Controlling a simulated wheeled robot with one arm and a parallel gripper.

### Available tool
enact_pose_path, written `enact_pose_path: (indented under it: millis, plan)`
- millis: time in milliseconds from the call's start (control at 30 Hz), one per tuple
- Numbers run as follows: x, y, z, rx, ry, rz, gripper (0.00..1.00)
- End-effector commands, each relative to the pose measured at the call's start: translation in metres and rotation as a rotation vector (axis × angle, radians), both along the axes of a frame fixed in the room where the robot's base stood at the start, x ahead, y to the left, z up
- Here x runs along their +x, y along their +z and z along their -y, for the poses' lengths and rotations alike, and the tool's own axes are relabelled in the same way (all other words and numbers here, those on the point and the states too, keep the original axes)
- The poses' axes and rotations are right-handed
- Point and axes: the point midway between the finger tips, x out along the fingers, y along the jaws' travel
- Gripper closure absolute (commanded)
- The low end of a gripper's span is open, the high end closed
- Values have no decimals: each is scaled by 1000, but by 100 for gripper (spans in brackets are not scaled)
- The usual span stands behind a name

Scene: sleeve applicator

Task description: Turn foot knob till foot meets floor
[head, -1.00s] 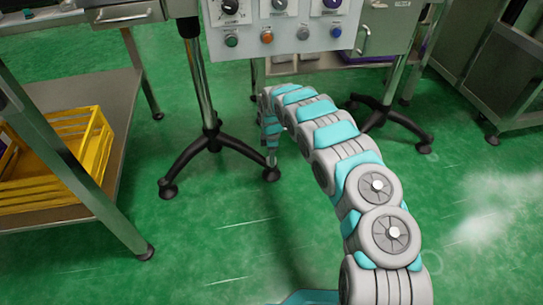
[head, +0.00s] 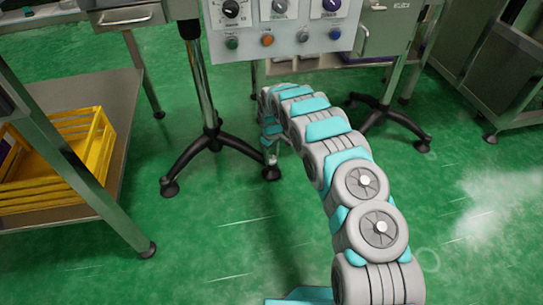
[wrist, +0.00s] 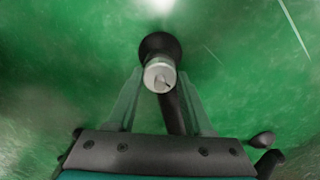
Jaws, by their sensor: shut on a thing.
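The foot knob (wrist: 159,75) shows in the wrist view as a small silvery cylinder with a mark on its top face, above a round black foot (wrist: 161,46). My gripper (wrist: 158,86) has its two pale, see-through fingers on either side of the knob, shut on it. In the head view my gripper (head: 271,158) is low, at the end of the stand's right front leg, just above the black foot (head: 271,173). Whether the foot touches the green floor cannot be told from these views.
The stand's black legs (head: 232,142) spread from a chrome post (head: 203,90) under a control panel (head: 285,30). A steel table (head: 120,105) with a yellow crate (head: 95,160) is at the left. Another black-legged base (head: 385,115) stands to the right. Green floor in front is open.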

Motion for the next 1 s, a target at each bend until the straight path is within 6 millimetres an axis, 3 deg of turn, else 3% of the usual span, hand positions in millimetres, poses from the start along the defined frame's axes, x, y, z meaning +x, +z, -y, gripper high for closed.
enact_pose_path:
  millis: [333, 867, 900, 1000]
  plan:
    - [0, 0, 1, -1, -132, -2, 100]
    - [-1, 0, 1, -1, -152, -2, 100]
    - [-1, 0, 1, -1, -152, -2, 44]
    - [0, 0, 1, -1, -152, -2, 33]
